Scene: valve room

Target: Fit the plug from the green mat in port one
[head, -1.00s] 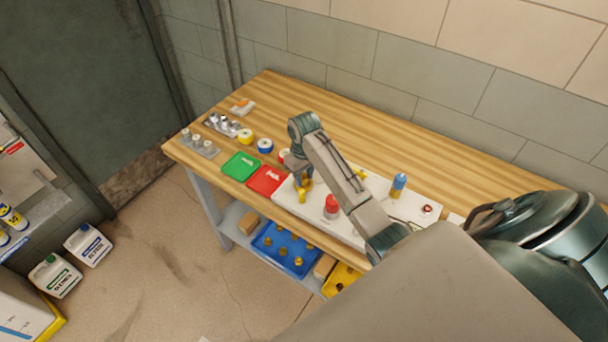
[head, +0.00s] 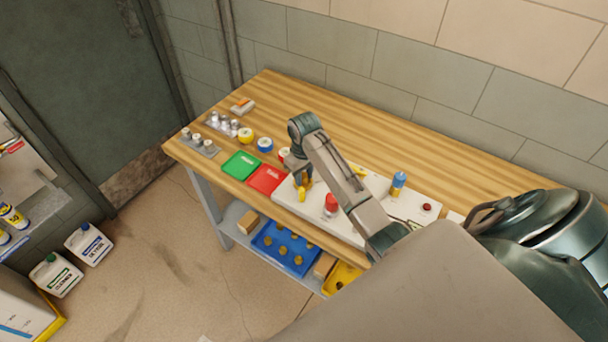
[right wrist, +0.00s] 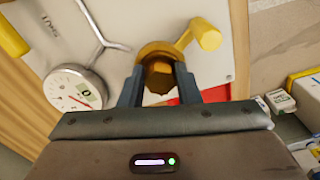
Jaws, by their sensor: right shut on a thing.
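My right gripper (right wrist: 159,85) is shut on a brass plug (right wrist: 159,72) with a hexagonal end, seen between its fingers in the right wrist view. In the head view the right gripper (head: 304,180) is at the left end of the white valve panel (head: 348,232), close to a yellow valve handle (right wrist: 206,34). The plug overlaps a brass ring on the panel in the wrist view; I cannot tell how deep it sits. No port number is readable. The green mat (head: 232,170) shows only white marks, with no plug visible on it. My left gripper is not in view.
A dial gauge (right wrist: 74,90) is left of the gripper in the wrist view. A red mat (head: 266,180) lies beside the green one.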

